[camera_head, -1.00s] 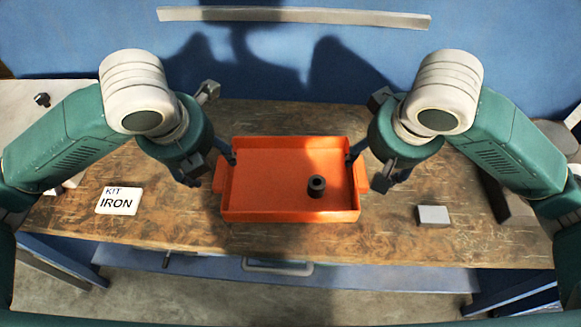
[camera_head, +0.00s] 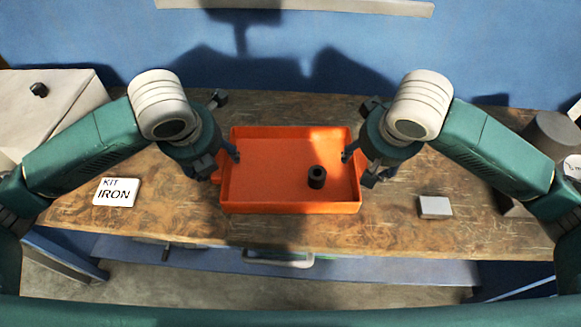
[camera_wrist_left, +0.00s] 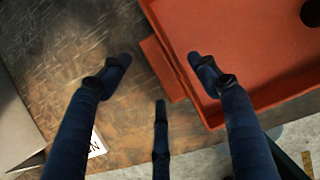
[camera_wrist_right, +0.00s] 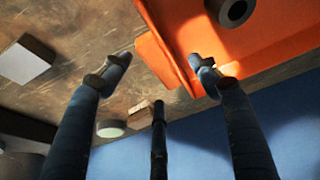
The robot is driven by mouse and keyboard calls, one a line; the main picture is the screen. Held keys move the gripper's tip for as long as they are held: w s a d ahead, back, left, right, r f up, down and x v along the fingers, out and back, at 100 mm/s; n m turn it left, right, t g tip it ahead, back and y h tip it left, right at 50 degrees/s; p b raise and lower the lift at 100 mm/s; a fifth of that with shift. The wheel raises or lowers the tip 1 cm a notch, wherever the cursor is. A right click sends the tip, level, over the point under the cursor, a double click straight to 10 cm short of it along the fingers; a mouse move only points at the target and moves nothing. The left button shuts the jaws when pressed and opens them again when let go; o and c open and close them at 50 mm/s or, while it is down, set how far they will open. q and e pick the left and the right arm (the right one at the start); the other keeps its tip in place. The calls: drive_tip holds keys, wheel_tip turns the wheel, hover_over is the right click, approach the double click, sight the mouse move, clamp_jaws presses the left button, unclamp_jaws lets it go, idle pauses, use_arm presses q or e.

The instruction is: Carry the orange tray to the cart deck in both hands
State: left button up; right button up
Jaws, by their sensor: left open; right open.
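The orange tray (camera_head: 290,206) lies on the wooden workbench, with a small black hollow cylinder (camera_head: 317,177) inside it. My left gripper (camera_head: 221,164) is open at the tray's left end. In the left wrist view its fingers (camera_wrist_left: 160,60) stand on either side of the left handle (camera_wrist_left: 163,68), one over the tray interior. My right gripper (camera_head: 359,166) is open at the right end. In the right wrist view its fingers (camera_wrist_right: 160,61) similarly flank the right handle (camera_wrist_right: 157,60). Contact with the handles cannot be told. No cart deck is recognisable in view.
A white card reading KIT IRON (camera_head: 117,192) lies left of the tray on the workbench (camera_head: 180,215). A grey block (camera_head: 434,207) lies to the right. A pale box (camera_head: 50,105) with a small black piece is at far left, a grey cylinder (camera_head: 550,136) at far right. A blue wall stands behind.

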sight(217, 160)
use_arm(q)
drive_tip(key=shift+x, duration=1.8)
use_arm(e)
drive_tip(key=shift+x, duration=1.8)
use_arm(q)
clamp_jaws()
use_arm(e)
clamp_jaws()
use_arm(q)
drive_tip(key=shift+r, duration=0.1)
use_arm(e)
drive_tip(key=shift+w+r, duration=0.1)
